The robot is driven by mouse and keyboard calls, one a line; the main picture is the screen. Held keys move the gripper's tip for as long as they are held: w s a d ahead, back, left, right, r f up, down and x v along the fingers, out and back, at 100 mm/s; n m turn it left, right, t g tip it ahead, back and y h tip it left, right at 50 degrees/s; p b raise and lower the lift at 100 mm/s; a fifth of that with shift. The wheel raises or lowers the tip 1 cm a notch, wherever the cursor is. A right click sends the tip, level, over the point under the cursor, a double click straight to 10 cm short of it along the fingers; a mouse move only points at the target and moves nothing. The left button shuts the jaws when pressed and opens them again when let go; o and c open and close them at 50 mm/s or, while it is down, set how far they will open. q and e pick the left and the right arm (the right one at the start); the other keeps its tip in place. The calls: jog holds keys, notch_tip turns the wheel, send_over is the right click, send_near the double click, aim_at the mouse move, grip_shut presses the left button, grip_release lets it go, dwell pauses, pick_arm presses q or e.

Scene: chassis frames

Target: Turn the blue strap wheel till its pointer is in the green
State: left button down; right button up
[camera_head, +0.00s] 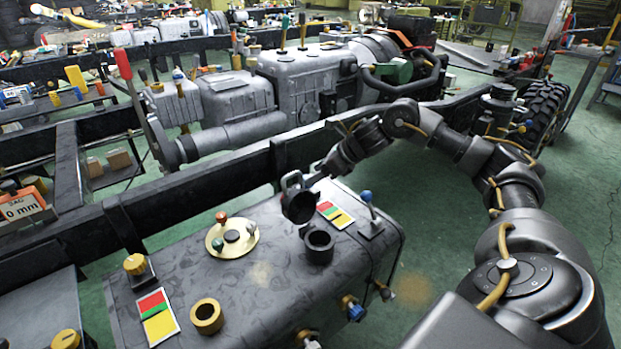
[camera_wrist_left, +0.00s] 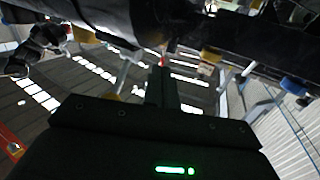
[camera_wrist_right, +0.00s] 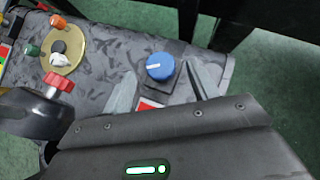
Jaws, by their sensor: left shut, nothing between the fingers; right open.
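The blue strap wheel (camera_head: 366,197) stands on a short post near the right end of the grey tank (camera_head: 270,290). It also shows in the right wrist view (camera_wrist_right: 160,66), with a white pointer line toward its left side. A red, green and yellow panel (camera_head: 335,214) lies beside it; only its red part (camera_wrist_right: 148,103) shows clearly in the right wrist view. Where the pointer stands against the green is unclear. My right gripper (camera_wrist_right: 160,74) is open, its fingers framing the wheel but not visibly gripping it. My left gripper (camera_wrist_left: 162,85) is shut and empty, outside the head view.
A black filler neck (camera_head: 318,245) and a brass disc with knobs (camera_head: 232,238) stand left of the wheel. A yellow knob (camera_head: 136,264) and a second coloured panel (camera_head: 157,315) are farther left. A black frame rail (camera_head: 230,175) runs behind the tank.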

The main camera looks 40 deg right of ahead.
jog(key=shift+x, duration=1.45)
jog(key=c, duration=1)
